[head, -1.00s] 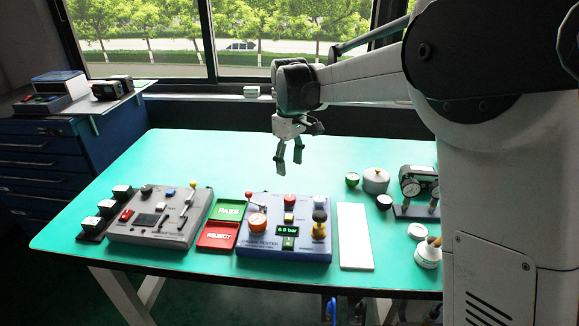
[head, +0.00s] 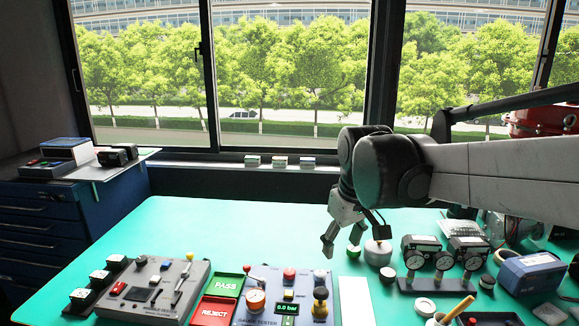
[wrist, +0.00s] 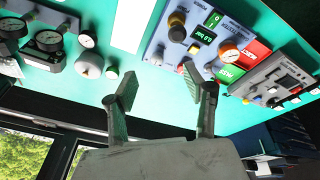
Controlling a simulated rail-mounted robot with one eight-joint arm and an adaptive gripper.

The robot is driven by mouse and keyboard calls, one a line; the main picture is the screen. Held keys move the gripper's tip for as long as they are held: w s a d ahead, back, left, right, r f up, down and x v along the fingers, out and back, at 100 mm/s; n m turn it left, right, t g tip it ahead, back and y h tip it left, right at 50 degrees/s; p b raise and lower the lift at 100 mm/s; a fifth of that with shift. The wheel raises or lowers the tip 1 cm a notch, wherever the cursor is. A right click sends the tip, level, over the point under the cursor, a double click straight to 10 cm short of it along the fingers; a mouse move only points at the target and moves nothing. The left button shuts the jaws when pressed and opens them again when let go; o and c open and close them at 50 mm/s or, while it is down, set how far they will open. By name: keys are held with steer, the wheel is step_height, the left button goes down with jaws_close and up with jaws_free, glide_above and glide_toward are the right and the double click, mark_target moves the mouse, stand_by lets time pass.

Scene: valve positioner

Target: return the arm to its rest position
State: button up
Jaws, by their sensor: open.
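My gripper (head: 338,246) is above the green bench (head: 190,228), in the middle of the head view. Its fingers point down and to the left, spread apart, with nothing between them. In the wrist view my gripper (wrist: 155,90) shows two open fingers with bare green bench between and beyond them. My arm reaches in from the right edge of the head view. A grey lidded pot (head: 378,252) and a small green-topped part (head: 353,251) stand just right of the fingertips in the head view.
A grey panel box (head: 150,290), a green PASS tray (head: 228,284), a red REJECT tray (head: 213,312) and a blue tester (head: 262,282) line the front. Gauges (head: 430,262) and a blue box (head: 532,270) crowd the right. The back left of the bench is clear.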

steer(key=s+d+f+m+t, duration=0.2)
steer(key=s+d+m, duration=0.1)
steer(key=s, duration=0.6)
steer(key=s+d+f+m+t, duration=0.2)
steer(key=s+d, duration=0.3)
steer(key=s, duration=0.5)
steer(key=shift+d+f+m+h, duration=0.3)
steer(key=shift+d+f+m, duration=0.1)
steer(key=shift+f, duration=0.35)
